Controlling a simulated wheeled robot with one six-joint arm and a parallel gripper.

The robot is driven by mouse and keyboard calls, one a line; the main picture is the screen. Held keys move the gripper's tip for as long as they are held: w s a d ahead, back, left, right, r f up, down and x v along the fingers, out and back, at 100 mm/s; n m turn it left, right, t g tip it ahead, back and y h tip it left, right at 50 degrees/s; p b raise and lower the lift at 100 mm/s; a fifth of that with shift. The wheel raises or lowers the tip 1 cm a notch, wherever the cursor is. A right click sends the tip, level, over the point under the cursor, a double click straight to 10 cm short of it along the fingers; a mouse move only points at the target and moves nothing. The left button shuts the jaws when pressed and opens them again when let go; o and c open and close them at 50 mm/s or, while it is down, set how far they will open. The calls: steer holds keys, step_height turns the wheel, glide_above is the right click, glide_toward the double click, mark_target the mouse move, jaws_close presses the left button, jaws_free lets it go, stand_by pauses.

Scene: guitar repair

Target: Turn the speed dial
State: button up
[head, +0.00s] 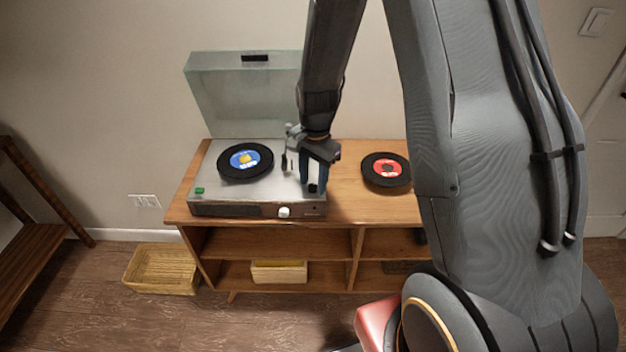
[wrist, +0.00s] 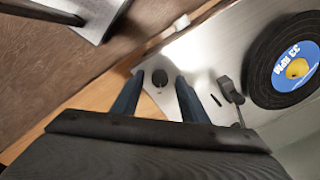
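The turntable (head: 225,196) sits on the wooden cabinet with its clear lid raised. A small black knob (wrist: 160,77), likely the speed dial, is on its top plate; it also shows near the right front corner in the head view (head: 313,188). My gripper (wrist: 158,80) is open, pointing down, with one blue finger on each side of the knob. The knob lies between the fingertips in the wrist view, with gaps on both sides; whether the fingertips are level with it, I cannot tell. In the head view my gripper (head: 312,184) is over that corner.
A blue-label record (head: 246,161) lies on the platter, with the tonearm (wrist: 229,91) beside my right finger in the wrist view. A white knob (head: 284,212) is on the front face, a green button (head: 199,190) at left. A red-label record (head: 387,169) lies on the cabinet (head: 345,208).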

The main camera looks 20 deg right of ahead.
steer(key=shift+f, duration=0.25)
jaws_close()
steer(key=n, duration=0.5)
steer(key=shift+n, duration=0.3)
steer(key=n, duration=0.6)
steer(key=shift+w+d+g, duration=0.1)
steer(key=shift+g, duration=0.2)
steer(key=shift+n, duration=0.3)
